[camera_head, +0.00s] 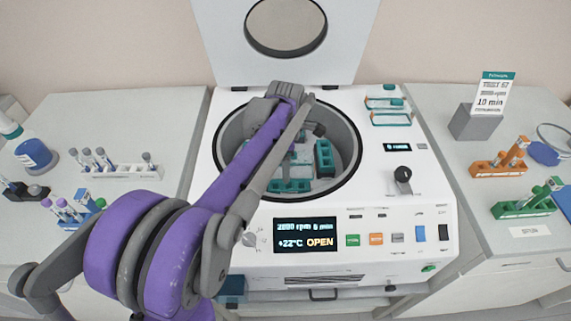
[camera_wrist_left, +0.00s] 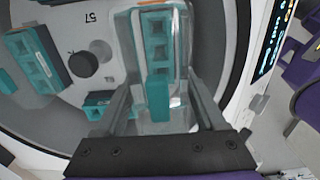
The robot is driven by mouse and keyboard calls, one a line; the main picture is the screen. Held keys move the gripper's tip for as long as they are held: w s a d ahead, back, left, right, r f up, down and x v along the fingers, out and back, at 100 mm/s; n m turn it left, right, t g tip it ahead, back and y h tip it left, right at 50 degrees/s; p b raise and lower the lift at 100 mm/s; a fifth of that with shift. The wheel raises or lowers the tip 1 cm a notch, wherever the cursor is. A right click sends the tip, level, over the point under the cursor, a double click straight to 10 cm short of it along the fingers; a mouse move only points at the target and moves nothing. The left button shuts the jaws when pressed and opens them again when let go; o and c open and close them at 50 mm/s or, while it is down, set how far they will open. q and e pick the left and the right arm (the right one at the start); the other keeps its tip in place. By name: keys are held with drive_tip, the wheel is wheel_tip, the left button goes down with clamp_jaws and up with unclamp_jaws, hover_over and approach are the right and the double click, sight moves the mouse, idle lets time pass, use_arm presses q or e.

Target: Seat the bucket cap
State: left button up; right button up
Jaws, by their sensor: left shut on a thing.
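The open centrifuge (camera_head: 408,225) has a round bowl with teal buckets on its rotor. My left gripper reaches down into the bowl; its wrist hides part of the rotor in the head view. In the left wrist view my left gripper (camera_wrist_left: 160,92) is shut on a clear bucket cap with a teal grip (camera_wrist_left: 158,97). The cap lies over a teal bucket (camera_wrist_left: 154,38); I cannot tell whether it is fully down. Another teal bucket (camera_wrist_left: 35,57) sits across the rotor hub (camera_wrist_left: 83,64). My right gripper is not in view.
Two more caps (camera_head: 391,118) lie on the centrifuge's top at the right. The raised lid (camera_head: 225,45) stands behind the bowl. Tube racks stand on both side benches, white (camera_head: 125,171) at left, orange (camera_head: 490,169) and green (camera_head: 523,206) at right. The display reads OPEN.

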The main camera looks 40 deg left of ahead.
sight(285, 186)
use_arm(q)
drive_tip(key=shift+f+b, duration=0.3)
drive_tip(key=shift+f, duration=0.3)
idle(0.5)
drive_tip(key=shift+f, duration=0.25)
idle(0.3)
drive_tip(key=shift+f+b, duration=1.05)
drive_tip(key=shift+f, duration=0.35)
drive_tip(key=shift+f, duration=0.1)
drive_tip(key=shift+f+b, duration=0.65)
drive_tip(key=shift+f, duration=0.25)
drive_tip(key=shift+f, duration=0.1)
drive_tip(key=shift+f+b, duration=0.3)
drive_tip(key=shift+f, duration=0.05)
